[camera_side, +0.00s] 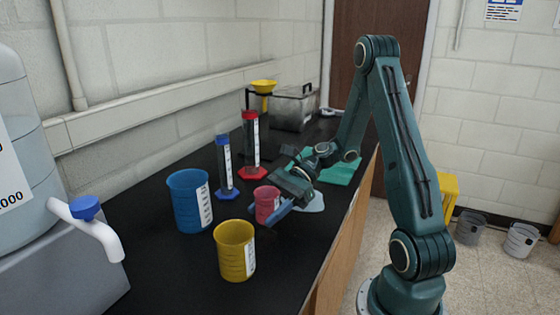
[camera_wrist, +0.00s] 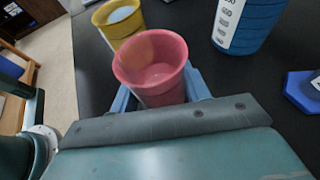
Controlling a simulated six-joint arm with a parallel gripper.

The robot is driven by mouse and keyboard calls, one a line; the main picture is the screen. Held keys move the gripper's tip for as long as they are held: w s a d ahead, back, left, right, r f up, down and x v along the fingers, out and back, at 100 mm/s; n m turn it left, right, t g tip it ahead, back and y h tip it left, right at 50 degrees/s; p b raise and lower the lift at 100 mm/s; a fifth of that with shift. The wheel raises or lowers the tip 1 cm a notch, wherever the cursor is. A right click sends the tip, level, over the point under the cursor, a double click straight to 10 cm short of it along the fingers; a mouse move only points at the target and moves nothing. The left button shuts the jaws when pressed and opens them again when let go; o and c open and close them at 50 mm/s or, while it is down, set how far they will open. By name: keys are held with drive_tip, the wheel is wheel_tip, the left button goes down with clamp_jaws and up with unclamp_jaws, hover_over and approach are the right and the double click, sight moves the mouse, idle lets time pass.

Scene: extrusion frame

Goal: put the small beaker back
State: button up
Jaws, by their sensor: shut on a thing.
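The small pink-red beaker (camera_side: 266,201) is upright between the light-blue fingers of my gripper (camera_side: 272,214), over the black bench. In the wrist view the beaker (camera_wrist: 152,78) shows its open top, and a finger of my gripper (camera_wrist: 160,92) shows on each side of it. My gripper is shut on it. I cannot tell whether its base touches the bench. A larger blue beaker (camera_side: 189,203) stands to its left, and a yellow beaker (camera_side: 234,250) stands in front of it.
A blue-based cylinder (camera_side: 225,166) and a red-based cylinder (camera_side: 250,147) stand behind the beaker. A pale patch (camera_side: 311,203) and green cloth (camera_side: 342,173) lie to the right. A white spigot (camera_side: 90,230) juts in at left. The front bench (camera_side: 165,275) is clear.

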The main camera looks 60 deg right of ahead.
sight(268, 232)
drive_tip(key=shift+f, duration=0.1)
drive_tip(key=shift+f, duration=1.65)
drive_tip(key=shift+f, duration=0.15)
drive_tip(key=o, duration=1.1)
drive_tip(key=shift+c, duration=0.2)
drive_tip(key=shift+r, duration=0.2)
drive_tip(key=shift+v, duration=3.75)
drive_tip(key=shift+r, duration=0.15)
